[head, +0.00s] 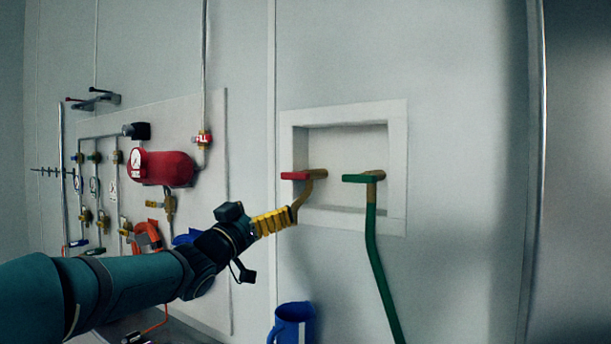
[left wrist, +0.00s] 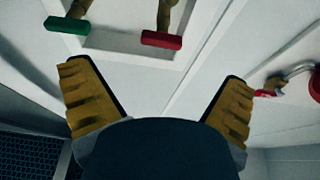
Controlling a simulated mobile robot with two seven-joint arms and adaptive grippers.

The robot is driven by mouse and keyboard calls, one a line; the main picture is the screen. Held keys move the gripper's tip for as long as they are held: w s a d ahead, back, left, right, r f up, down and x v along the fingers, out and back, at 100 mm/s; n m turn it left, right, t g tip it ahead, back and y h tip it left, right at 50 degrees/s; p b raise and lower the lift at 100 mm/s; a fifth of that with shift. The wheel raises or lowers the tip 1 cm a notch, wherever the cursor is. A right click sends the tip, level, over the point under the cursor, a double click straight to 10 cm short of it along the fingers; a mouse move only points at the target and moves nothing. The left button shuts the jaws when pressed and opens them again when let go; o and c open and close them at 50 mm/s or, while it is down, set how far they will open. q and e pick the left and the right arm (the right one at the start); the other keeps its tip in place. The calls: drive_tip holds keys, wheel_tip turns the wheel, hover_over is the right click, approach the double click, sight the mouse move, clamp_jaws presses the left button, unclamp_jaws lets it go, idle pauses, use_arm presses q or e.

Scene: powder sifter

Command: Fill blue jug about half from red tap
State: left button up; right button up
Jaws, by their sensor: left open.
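The red tap (head: 297,176) sits in the white wall recess, its red handle level and its brass spout curving down. It also shows in the left wrist view (left wrist: 161,40), beyond the fingers. The blue jug (head: 292,325) stands low below the recess, partly cut off by the bottom edge of the head view. My left gripper (head: 292,218) is just below and left of the red tap's spout in the head view. Its yellow fingers (left wrist: 157,80) are spread apart with nothing between them. The jug's inside is not clearly visible. My right gripper is not in view.
A green-handled tap (head: 360,178) with a green hose (head: 376,260) hanging down is right of the red tap. A red tank (head: 168,168) with gauges, pipes and valves fills the wall panel at left. The wall right of the hose is clear.

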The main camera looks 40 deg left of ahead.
sight(292, 175)
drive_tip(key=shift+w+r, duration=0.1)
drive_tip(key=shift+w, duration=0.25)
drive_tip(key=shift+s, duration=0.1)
use_arm(q)
drive_tip(key=x, duration=0.4)
drive_tip(key=r+p+x, duration=0.1)
drive_tip(key=x, duration=0.4)
drive_tip(key=s+r+x, duration=0.1)
drive_tip(key=x, duration=0.3)
drive_tip(key=shift+w+a+r, duration=0.25)
drive_tip(key=shift+w, duration=0.1)
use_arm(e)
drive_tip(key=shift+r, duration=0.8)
use_arm(q)
drive_tip(key=c, duration=1.1)
drive_tip(key=shift+o, duration=0.2)
drive_tip(key=shift+p, duration=0.3)
